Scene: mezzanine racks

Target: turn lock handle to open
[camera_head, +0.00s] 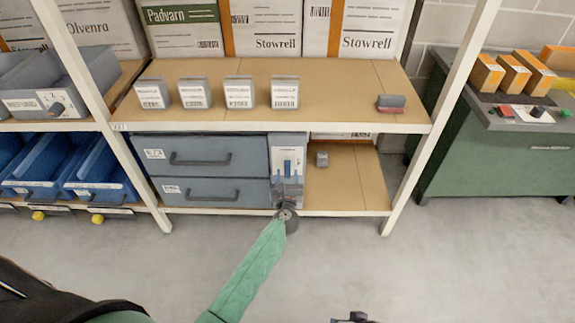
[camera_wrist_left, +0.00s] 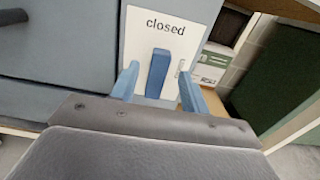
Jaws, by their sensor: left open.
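The lock handle (camera_wrist_left: 158,73) is a blue upright lever on a white plate (camera_wrist_left: 190,25) marked "closed" in the left wrist view. In the head view the handle (camera_head: 288,166) sits on the grey panel right of two drawers. My left gripper (camera_wrist_left: 158,84) is open, with one blue finger on each side of the lever; I cannot tell whether either finger touches it. In the head view my left gripper (camera_head: 289,194) is just below the handle. A dark piece at the bottom edge of the head view may be my right gripper (camera_head: 351,318); its fingers cannot be made out.
Two grey drawers (camera_head: 215,157) with dark pulls are left of the lock. Several small boxes (camera_head: 194,93) stand on the shelf above. A white rack post (camera_head: 436,125) is at right; the floor in front is clear.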

